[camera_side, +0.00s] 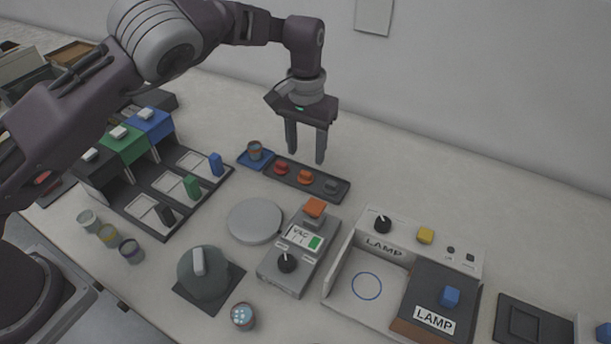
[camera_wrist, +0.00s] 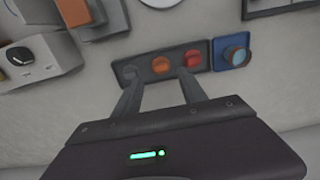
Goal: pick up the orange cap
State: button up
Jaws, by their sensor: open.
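The orange cap (camera_side: 305,177) sits in the middle of a dark tray (camera_side: 342,193), between a red cap (camera_side: 281,168) and a grey cap (camera_side: 331,186). In the wrist view the orange cap (camera_wrist: 161,65) shows between and just beyond my fingertips, with the grey cap (camera_wrist: 129,72) to its left and the red cap (camera_wrist: 193,58) to its right. My gripper (camera_side: 306,157) is open and empty, pointing down above and behind the tray. In the wrist view my gripper (camera_wrist: 161,76) has its fingers spread apart. Its height over the cap is hard to judge.
A blue tray (camera_side: 243,159) with a small cup (camera_side: 254,150) adjoins the dark tray's left end. A VAC box (camera_side: 290,262) with an orange block (camera_side: 315,207) on top stands in front. A round grey disc (camera_side: 254,221) lies left of it. The counter behind the tray is clear.

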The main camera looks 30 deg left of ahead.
aim_at(305, 174)
notch_tip(305, 174, down, 6)
jog(key=shift+a+f, duration=0.1)
jog(key=shift+f, duration=0.15)
grip_shut()
